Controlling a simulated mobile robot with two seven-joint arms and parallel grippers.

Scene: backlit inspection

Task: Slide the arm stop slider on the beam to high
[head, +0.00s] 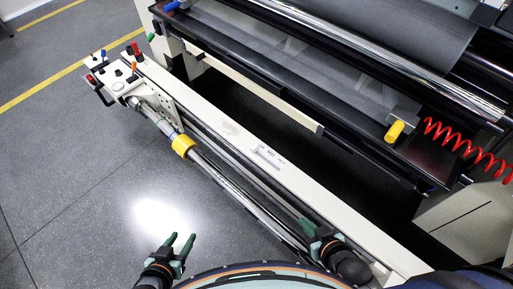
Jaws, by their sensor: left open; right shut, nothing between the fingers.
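The cream beam (215,118) runs diagonally from upper left to lower right. A small pale slider plate with dark markings (267,155) sits on its top face near the middle; its setting is too small to read. My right gripper (304,223) is shut and empty over the beam's lower part, below and right of the plate and apart from it. My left gripper (182,238) is open and empty over the grey floor, left of the beam, with its green fingers spread.
A chrome shaft with a yellow collar (183,145) runs along the beam's left side. Levers and knobs stand on a panel (115,78) at the beam's far end. A dark roller machine with a yellow knob (395,131) and red coiled hose (464,143) lies right.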

